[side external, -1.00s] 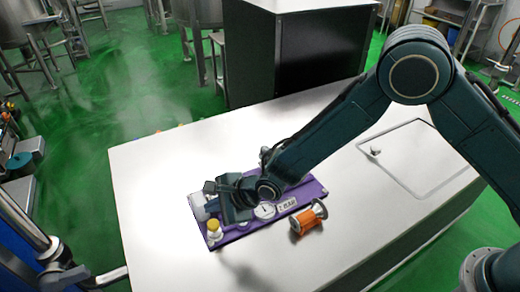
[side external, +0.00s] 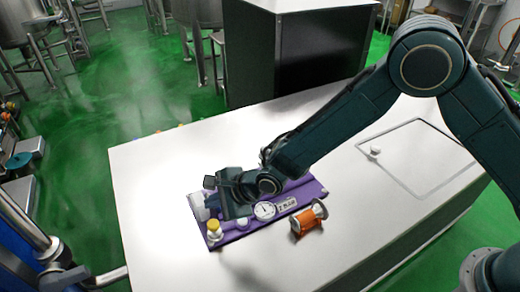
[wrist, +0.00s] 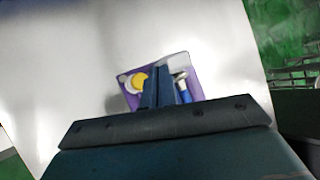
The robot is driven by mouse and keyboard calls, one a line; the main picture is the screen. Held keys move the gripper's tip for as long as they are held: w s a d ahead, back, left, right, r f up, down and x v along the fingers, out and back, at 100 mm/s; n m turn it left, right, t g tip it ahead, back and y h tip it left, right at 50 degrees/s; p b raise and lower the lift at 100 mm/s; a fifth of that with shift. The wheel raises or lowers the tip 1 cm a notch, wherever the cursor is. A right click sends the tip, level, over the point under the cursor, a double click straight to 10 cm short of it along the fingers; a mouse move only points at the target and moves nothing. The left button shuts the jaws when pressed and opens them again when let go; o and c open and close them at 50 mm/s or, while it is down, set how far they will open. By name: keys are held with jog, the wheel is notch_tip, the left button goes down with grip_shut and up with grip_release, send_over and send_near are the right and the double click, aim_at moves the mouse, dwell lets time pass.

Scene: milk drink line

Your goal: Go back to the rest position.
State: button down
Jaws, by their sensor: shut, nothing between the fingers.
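My gripper (side external: 216,203) is over the left part of a purple mat (side external: 236,242) on the white worktop. In the wrist view its two fingers (wrist: 158,76) are together with nothing seen between them, in front of the mat (wrist: 192,66). The side view does not show clearly how far the fingertips are above the mat. My gripper and wrist hide part of the mat and some of the things on it.
A yellow-capped bottle (side external: 214,230), a round gauge (side external: 265,210) and a label plate (side external: 287,205) are on the mat. An orange spool (side external: 308,219) stands beside it. The worktop (side external: 150,190) is clear on the left. A hatch with a knob (side external: 375,150) lies at the right.

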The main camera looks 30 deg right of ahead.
jog(key=s+d+r+n+h, duration=0.2)
jog(key=s+d+r+n, duration=0.15)
jog(key=d+r, duration=0.7)
jog(key=s+d+r+n+h, duration=0.15)
jog(key=d+r+n, duration=0.35)
jog(key=d+r, duration=0.6)
jog(key=s+d+r+n+h, duration=0.1)
jog(key=s+d+r+n, duration=0.5)
jog(key=s+d, duration=0.5)
jog(key=s+d+n, duration=0.2)
jog(key=s, duration=0.5)
jog(key=s+d+n+g+h, duration=0.1)
jog(key=s+d+n, duration=0.1)
jog(key=s, duration=0.6)
jog(key=shift+d, duration=0.3)
